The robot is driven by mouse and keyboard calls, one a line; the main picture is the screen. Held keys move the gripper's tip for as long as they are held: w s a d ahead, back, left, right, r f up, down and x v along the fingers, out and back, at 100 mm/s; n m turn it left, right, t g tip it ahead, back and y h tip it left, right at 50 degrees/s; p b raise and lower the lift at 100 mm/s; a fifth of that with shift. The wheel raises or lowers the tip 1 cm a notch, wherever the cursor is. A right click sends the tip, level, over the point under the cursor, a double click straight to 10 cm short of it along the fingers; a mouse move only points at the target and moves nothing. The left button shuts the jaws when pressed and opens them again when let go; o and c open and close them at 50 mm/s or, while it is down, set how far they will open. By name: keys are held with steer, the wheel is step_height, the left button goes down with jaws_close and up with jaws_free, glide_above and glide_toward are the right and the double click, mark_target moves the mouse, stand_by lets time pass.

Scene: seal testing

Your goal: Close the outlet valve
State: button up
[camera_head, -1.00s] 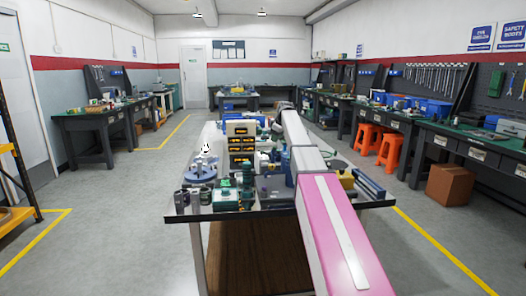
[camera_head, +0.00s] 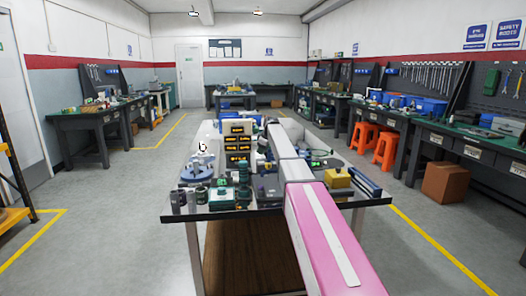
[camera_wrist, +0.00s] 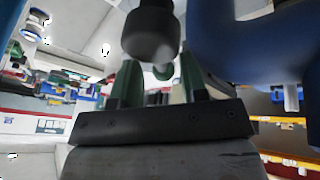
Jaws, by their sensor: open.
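My gripper (camera_wrist: 159,68) is open, with its two dark green fingers apart in the wrist view. A dark rounded knob-like part (camera_wrist: 150,32) is just beyond the fingertips, near the gap between them. In the head view my pink and white arm reaches over the bench (camera_head: 262,207), and the gripper cannot be made out there. I cannot pick out the outlet valve in that view.
A large blue body (camera_wrist: 245,40) is close on the right in the wrist view. The bench holds a panel with lit orange displays (camera_head: 238,142), a blue round-based device (camera_head: 197,172), green fittings (camera_head: 221,196) and a yellow block (camera_head: 338,180).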

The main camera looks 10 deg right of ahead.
steer(key=shift+f, duration=0.1)
jaws_close()
steer(key=shift+s+f+n+y, duration=0.1)
steer(key=shift+s+n+y, duration=0.2)
steer(key=shift+n, duration=0.4)
jaws_free()
